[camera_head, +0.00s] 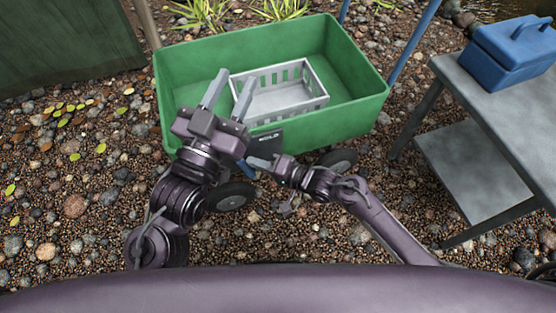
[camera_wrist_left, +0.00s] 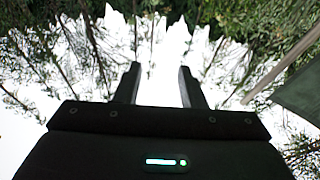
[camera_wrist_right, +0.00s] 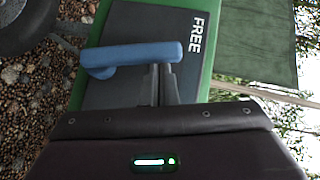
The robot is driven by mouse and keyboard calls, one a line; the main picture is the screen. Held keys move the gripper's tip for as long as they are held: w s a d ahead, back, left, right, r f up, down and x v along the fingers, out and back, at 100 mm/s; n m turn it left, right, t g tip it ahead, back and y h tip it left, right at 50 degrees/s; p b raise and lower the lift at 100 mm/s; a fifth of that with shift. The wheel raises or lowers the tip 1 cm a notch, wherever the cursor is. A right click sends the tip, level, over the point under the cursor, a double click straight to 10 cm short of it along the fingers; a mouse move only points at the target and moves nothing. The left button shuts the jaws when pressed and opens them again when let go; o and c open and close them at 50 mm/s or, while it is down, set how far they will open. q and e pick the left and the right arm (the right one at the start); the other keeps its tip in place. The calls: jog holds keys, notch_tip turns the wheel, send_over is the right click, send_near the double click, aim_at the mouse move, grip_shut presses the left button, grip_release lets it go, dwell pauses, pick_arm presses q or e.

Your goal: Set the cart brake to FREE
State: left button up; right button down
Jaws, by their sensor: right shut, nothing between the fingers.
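The green cart (camera_head: 325,122) has a dark brake plate (camera_head: 266,142) on its near side. HOLD is lettered on the plate in the head view, and FREE (camera_wrist_right: 197,35) in the right wrist view. The blue brake lever (camera_wrist_right: 145,53) lies across the plate there, its right end close below FREE. My right gripper (camera_wrist_right: 160,83) is shut and empty, its tips at the lever's lower edge; I cannot tell whether they touch. In the head view, my right gripper (camera_head: 258,163) is just below the plate. My left gripper (camera_head: 228,96) is open and empty, raised in front of the cart.
A white slotted crate (camera_head: 320,101) sits inside the cart. A grey table (camera_head: 500,110) with a blue toolbox (camera_head: 510,52) stands at the right. The cart's wheels (camera_head: 230,197) are close to my arms. Pebbly ground lies open at the left.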

aim_at(241, 165)
pick_arm(q)
jog(key=s+f+g+y+p, duration=0.25)
jog(key=f+g, duration=0.55)
jog(key=f, duration=0.7)
pick_arm(e)
jog(key=shift+s+a+r+n+h+p, duration=0.15)
jog(key=shift+s+a+h+p, duration=0.1)
jog(key=shift+a, duration=0.35)
jog(key=shift+s+a+n+h+p, duration=0.15)
jog(key=shift+a+p, duration=0.1)
jog(key=shift+a, duration=0.3)
pick_arm(q)
jog(key=s+a+f+g+y, duration=0.2)
jog(key=s+f+g, duration=0.4)
jog(key=s+f, duration=0.3)
jog(key=shift+s+a+f+y, duration=0.2)
jog(key=shift+f+y, duration=0.15)
jog(key=shift+f, duration=0.05)
pick_arm(e)
jog(key=shift+a, duration=0.2)
pick_arm(q)
jog(key=shift+a, duration=0.15)
pick_arm(e)
jog(key=shift+s+a, duration=0.1)
jog(key=shift+a, duration=0.05)
pick_arm(q)
jog(key=shift+p, duration=0.3)
